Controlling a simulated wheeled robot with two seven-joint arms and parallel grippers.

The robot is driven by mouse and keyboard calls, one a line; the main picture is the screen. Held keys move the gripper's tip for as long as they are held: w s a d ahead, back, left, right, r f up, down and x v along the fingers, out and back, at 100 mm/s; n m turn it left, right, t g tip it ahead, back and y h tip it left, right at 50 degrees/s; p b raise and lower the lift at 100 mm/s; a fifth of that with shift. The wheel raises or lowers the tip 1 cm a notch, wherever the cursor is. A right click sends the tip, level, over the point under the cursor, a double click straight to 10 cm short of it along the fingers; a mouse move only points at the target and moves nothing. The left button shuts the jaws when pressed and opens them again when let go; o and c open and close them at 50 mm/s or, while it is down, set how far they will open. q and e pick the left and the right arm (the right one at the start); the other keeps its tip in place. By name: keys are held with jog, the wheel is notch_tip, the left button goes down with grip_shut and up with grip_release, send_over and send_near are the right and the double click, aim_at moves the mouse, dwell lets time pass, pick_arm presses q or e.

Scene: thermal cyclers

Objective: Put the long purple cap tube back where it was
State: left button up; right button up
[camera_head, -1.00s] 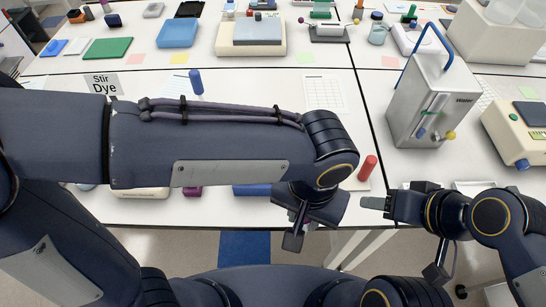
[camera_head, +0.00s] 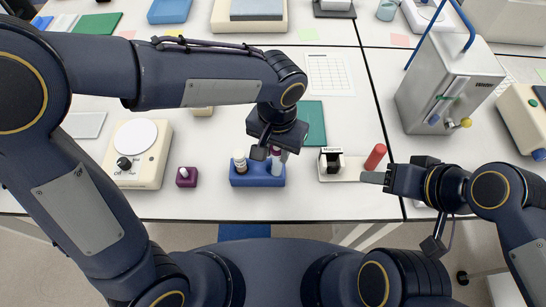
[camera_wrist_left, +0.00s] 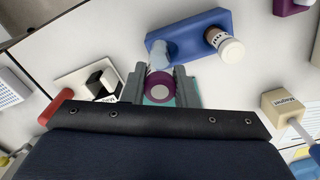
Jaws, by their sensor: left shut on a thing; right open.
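My left gripper (camera_head: 268,152) is shut on the purple cap tube (camera_wrist_left: 159,84), which shows end-on, cap towards the camera, between the fingers in the left wrist view (camera_wrist_left: 160,76). The tube is mostly hidden in the head view. The gripper is over the blue rack (camera_head: 257,181) there. The rack holds a white-capped bottle (camera_head: 240,160) at its left and a pale tube (camera_head: 276,168) at its right. In the wrist view the purple cap is beside the rack's edge (camera_wrist_left: 194,29), near the pale tube (camera_wrist_left: 163,50). My right gripper (camera_head: 375,178) is open and empty at the right.
A steel water tank (camera_head: 444,90) stands at the right. Table is clear in front.

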pick_arm(q)
jog(key=shift+w+a+f, duration=0.15)
jog(key=shift+w+f, duration=0.2)
jog(key=shift+f, duration=0.1)
jog(key=f+b, duration=0.2)
jog(key=f, duration=0.1)
jog(key=w+f+b, duration=0.1)
jog(key=shift+a+f, duration=0.15)
jog(key=shift+a, duration=0.1)
grip_shut()
jog(key=shift+f+b, duration=0.3)
jog(key=shift+b, duration=0.2)
jog(key=o, duration=1)
grip_release()
jog(key=shift+r, duration=0.1)
